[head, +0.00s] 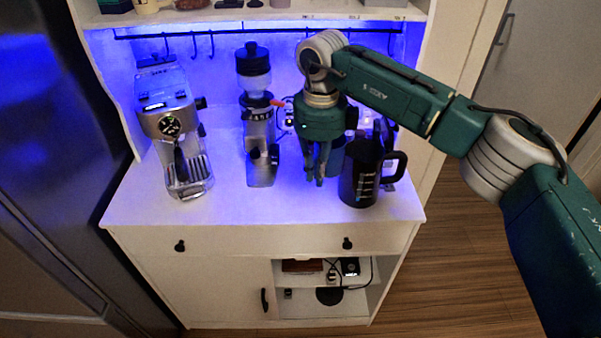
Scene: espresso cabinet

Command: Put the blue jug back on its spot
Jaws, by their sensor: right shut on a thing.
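My right gripper (317,172) reaches in from the right and points down over the right half of the white counter. It is shut on the blue jug (337,160), which shows only in part behind and to the right of the fingers. The gripper hides much of it, and I cannot tell whether its base touches the counter. A black jug (360,178) with a handle on its right stands in front of it and hides more of it. My left gripper is not in view.
The espresso machine (172,125) stands at the left of the counter (226,205). The coffee grinder (259,135) stands left of my gripper. A hook rail (215,33) and a shelf (270,14) are above. The front left counter is clear. More items behind the black jug are partly hidden.

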